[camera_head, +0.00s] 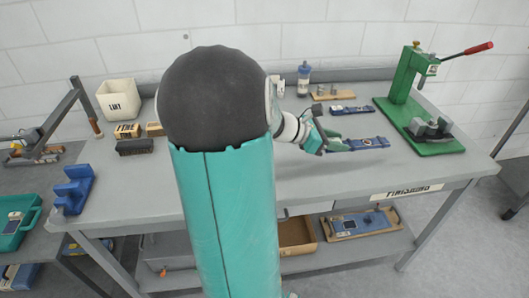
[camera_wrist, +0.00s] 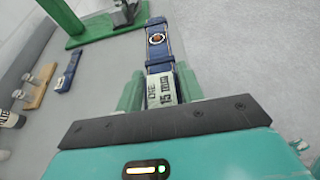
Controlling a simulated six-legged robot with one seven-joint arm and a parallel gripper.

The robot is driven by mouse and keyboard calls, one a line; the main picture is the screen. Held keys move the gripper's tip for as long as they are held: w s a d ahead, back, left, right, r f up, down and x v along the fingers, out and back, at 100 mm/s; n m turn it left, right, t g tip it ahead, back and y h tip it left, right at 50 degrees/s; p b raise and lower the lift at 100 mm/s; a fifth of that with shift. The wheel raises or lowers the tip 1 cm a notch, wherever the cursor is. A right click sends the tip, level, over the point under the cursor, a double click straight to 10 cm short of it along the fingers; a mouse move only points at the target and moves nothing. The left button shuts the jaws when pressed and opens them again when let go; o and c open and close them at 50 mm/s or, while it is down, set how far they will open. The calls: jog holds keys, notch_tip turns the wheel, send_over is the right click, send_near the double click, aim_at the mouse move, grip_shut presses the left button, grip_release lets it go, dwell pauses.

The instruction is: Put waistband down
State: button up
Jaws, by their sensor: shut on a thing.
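The waistband is a dark blue strap with a white label and a round reddish emblem; it shows in the wrist view (camera_wrist: 158,45) and in the head view (camera_head: 370,143). My gripper (camera_wrist: 160,92) is shut on its near, labelled end, with one green finger on each side. In the head view my gripper (camera_head: 328,144) is over the right half of the grey table, and the strap points right from it. The strap is at or just above the tabletop; I cannot tell whether it touches.
A green press (camera_head: 415,105) with a red handle stands right of the strap. Another blue strap (camera_head: 350,109) lies behind it, near a wooden board with small metal parts (camera_head: 334,94) and a bottle (camera_head: 304,78). The table front near the "FINISHING" label (camera_head: 407,191) is clear.

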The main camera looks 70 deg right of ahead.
jog(key=w+d+f, duration=0.2)
jog(key=w+f, duration=0.2)
jog(key=w, duration=0.3)
send_over(291, 160)
jog(key=s, duration=0.1)
notch_tip(291, 160, down, 5)
jog(key=shift+a+r, duration=0.15)
jog(key=shift+r, duration=0.05)
jog(key=shift+w+f, duration=0.35)
jog(key=shift+f, duration=0.1)
notch_tip(291, 160, down, 3)
jog(key=shift+f, duration=0.15)
jog(key=o, duration=1)
jog(key=shift+w, duration=0.1)
jog(key=shift+o, duration=0.2)
jog(key=v, duration=1.1)
jog(key=shift+w, duration=0.2)
jog(key=shift+w+r, duration=0.2)
jog(key=shift+r, duration=0.05)
